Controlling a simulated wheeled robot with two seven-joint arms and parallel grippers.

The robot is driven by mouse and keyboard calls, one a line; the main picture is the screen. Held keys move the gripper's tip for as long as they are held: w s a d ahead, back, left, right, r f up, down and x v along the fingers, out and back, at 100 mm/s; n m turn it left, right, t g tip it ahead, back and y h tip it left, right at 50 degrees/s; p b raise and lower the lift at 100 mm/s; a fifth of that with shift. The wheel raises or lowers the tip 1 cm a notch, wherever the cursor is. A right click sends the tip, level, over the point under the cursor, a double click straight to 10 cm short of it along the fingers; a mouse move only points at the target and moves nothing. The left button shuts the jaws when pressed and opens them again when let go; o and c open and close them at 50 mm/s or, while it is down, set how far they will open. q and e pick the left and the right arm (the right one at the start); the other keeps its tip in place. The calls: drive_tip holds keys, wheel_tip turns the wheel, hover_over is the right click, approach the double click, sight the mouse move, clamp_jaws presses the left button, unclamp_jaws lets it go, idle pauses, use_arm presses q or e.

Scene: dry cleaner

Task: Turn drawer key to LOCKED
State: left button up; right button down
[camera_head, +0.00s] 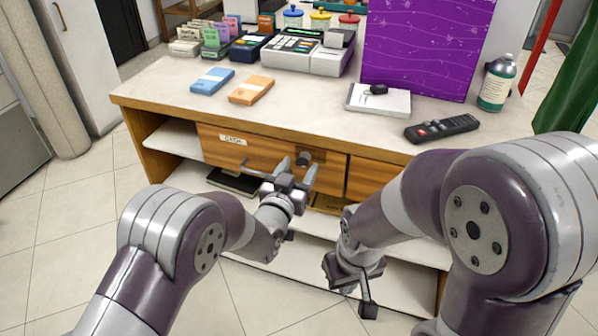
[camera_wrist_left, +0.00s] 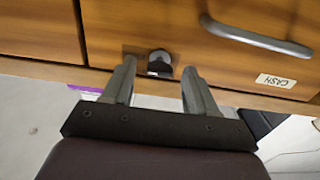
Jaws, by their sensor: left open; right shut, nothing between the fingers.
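The wooden cash drawer (camera_head: 225,150) is in the counter front, with a "CASH" label (camera_wrist_left: 276,81) and a grey bar handle (camera_wrist_left: 258,38). To the right of the handle in the head view is the dark round drawer key (camera_head: 304,158), seen in the left wrist view as a dark knob (camera_wrist_left: 160,61) on a small plate. My left gripper (camera_head: 296,171) is open in front of the key. In its wrist view the two fingertips (camera_wrist_left: 159,70) sit on either side of the knob, with gaps visible. LOCKED markings are not readable. My right gripper (camera_head: 367,303) is shut and empty, low before the counter.
The countertop (camera_head: 170,95) holds a cash register (camera_head: 310,52), a purple box (camera_head: 425,45), a remote (camera_head: 441,128), a bottle (camera_head: 497,82) and blue and orange packets (camera_head: 251,90). Open shelves lie below the drawer. The floor at left is clear.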

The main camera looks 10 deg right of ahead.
use_arm(q)
drive_tip(key=shift+w+d, duration=0.3)
drive_tip(key=shift+w, duration=0.2)
drive_tip(key=c, duration=1.1)
drive_tip(key=shift+o, duration=0.2)
drive_tip(key=shift+n, duration=0.3)
drive_tip(key=n, duration=0.3)
drive_tip(key=shift+n, duration=0.3)
drive_tip(key=n+b, duration=0.1)
drive_tip(key=n, duration=0.3)
drive_tip(key=shift+n, duration=0.3)
drive_tip(key=n, duration=0.4)
drive_tip(key=shift+n+b, duration=0.35)
drive_tip(key=shift+n, duration=2.15)
